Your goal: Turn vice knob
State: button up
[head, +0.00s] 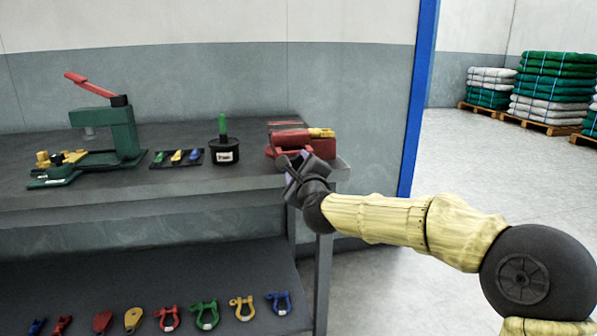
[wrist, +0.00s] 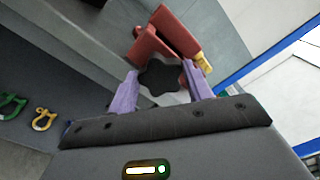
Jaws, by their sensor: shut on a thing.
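The red vice (head: 290,143) sits at the right end of the grey bench top, with a yellow piece (head: 321,133) at its top right. In the wrist view the vice (wrist: 166,36) shows beyond my fingers. Its dark lobed knob (wrist: 160,77) lies between the purple fingers of my gripper (wrist: 162,82). My gripper is shut on the knob, one finger on each side. In the head view my gripper (head: 297,172) is at the vice's front, and it hides most of the knob.
A green press (head: 122,130) with a red lever stands at the left of the bench (head: 200,185). A small tray (head: 176,158) and a black pot (head: 224,151) stand between. Coloured shackles (head: 205,313) lie on the lower shelf. A blue post (head: 418,100) rises right of the bench.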

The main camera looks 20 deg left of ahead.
jog(key=shift+f+m+b, duration=0.3)
jog(key=shift+m+b, duration=0.6)
jog(key=shift+m, duration=0.3)
dwell(3.0)
jog(key=o, duration=1)
jog(key=shift+r, duration=0.15)
jog(key=shift+s+d, duration=0.1)
jog(key=p+v, duration=0.3)
jog(key=v, duration=1.4)
jog(key=shift+s+p, duration=0.1)
jog(key=shift+p, duration=0.2)
